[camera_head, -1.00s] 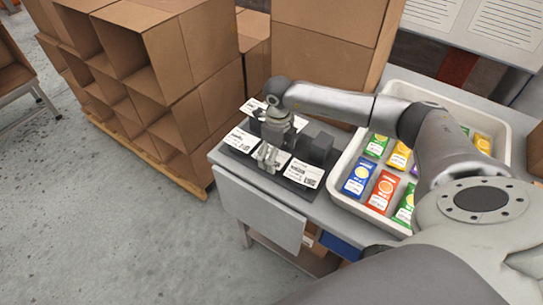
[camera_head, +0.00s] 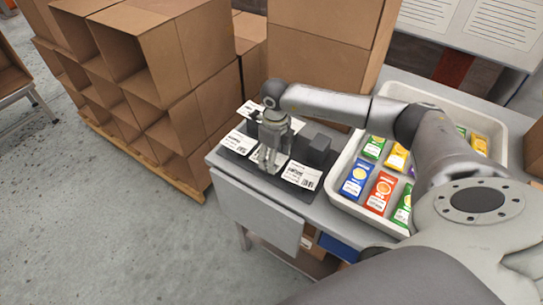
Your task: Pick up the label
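Several white printed labels lie on a dark mat (camera_head: 284,185) at the left end of the grey table. One label (camera_head: 239,143) is left of my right gripper, one label (camera_head: 302,174) is to its right, and one label (camera_head: 250,107) is behind it. My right gripper (camera_head: 267,167) points down over the middle of the mat, with its fingertips at a further label that it mostly hides. The fingers look close together, but I cannot tell whether they are shut or touch that label. My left gripper is not in view.
A dark block (camera_head: 318,148) stands at the mat's back right. A white tray (camera_head: 348,207) of colourful packets is to the right, under my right arm. Cardboard boxes (camera_head: 325,60) stand behind, and stacked open boxes (camera_head: 185,90) stand on a pallet at left.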

